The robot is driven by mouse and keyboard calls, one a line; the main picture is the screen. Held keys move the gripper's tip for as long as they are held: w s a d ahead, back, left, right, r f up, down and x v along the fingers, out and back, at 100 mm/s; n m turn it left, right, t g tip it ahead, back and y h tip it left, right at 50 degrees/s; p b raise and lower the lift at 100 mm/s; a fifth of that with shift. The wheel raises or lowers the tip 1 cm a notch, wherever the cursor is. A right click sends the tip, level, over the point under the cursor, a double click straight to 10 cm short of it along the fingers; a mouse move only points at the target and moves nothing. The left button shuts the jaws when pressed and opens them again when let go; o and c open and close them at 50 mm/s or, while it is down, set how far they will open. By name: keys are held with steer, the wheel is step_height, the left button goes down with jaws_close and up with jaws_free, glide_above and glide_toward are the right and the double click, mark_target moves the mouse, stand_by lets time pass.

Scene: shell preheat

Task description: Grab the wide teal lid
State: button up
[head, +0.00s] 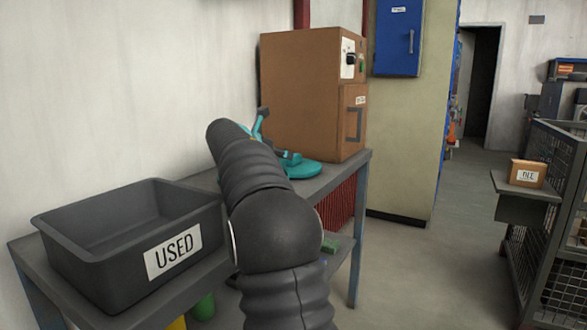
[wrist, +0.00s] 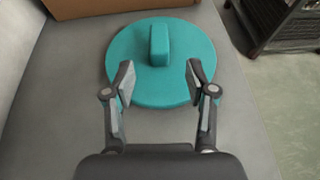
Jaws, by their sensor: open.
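The wide teal lid (wrist: 160,85) lies flat on the grey bench top in the wrist view, with an upright block-shaped handle (wrist: 159,46) near its middle. My gripper (wrist: 159,78) is open over the near half of the lid. Its two fingertips are left and right of the handle's line but a little short of it, and nothing is between them. In the head view the lid (head: 303,170) shows partly behind my arm, in front of the brown cabinet. My gripper is mostly hidden there.
A grey bin marked USED (head: 90,258) stands on the bench (head: 338,172) at the left. The brown cabinet (head: 300,95) stands behind the lid, against the wall side. Open floor (head: 425,255) lies to the right, before a wire cage cart with a small box (head: 527,174).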

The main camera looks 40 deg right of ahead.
mark_target(288, 167)
steer(key=shift+x, duration=2.8)
jaws_close()
